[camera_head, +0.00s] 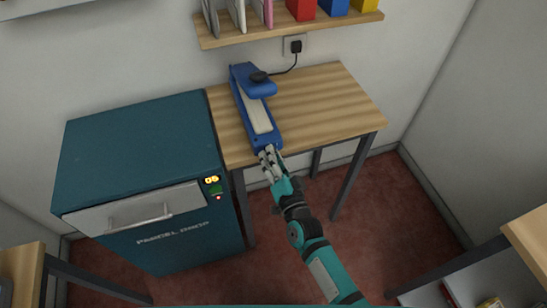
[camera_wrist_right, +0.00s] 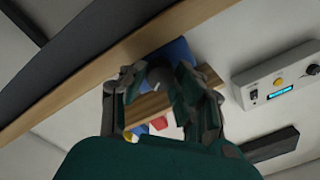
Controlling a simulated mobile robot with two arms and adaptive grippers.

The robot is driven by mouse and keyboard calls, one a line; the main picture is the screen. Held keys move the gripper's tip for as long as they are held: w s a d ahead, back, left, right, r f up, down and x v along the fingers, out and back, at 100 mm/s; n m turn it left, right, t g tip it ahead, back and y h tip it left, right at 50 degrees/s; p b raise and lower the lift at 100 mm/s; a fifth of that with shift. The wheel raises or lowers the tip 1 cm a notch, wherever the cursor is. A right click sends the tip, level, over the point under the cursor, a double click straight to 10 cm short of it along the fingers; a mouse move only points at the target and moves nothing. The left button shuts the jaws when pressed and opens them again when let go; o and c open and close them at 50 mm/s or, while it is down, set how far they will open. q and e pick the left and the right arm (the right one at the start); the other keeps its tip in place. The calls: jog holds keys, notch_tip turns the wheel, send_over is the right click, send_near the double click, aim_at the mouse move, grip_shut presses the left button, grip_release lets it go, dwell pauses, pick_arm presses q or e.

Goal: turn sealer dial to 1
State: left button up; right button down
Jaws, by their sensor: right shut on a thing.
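The blue sealer (camera_head: 257,104), with a pale bed along its length and a raised arm at the back, lies on the wooden table. My right gripper (camera_head: 268,153) is at the sealer's front end. In the right wrist view, my right gripper (camera_wrist_right: 158,80) is closed around a small grey round dial (camera_wrist_right: 160,73) in front of the blue sealer body (camera_wrist_right: 180,51). The fingers cover much of the dial, and its marks and setting cannot be read. My left gripper is in neither view.
The wooden table (camera_head: 325,105) is clear right of the sealer. A teal parcel drop cabinet (camera_head: 140,150) stands to its left. A shelf (camera_head: 285,32) with folders hangs above, near a plugged-in cord (camera_head: 296,47). A control box (camera_wrist_right: 280,82) shows in the right wrist view.

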jog(key=shift+m, duration=0.6)
jog(key=c, duration=1)
grip_release()
jog(key=v, duration=1.2)
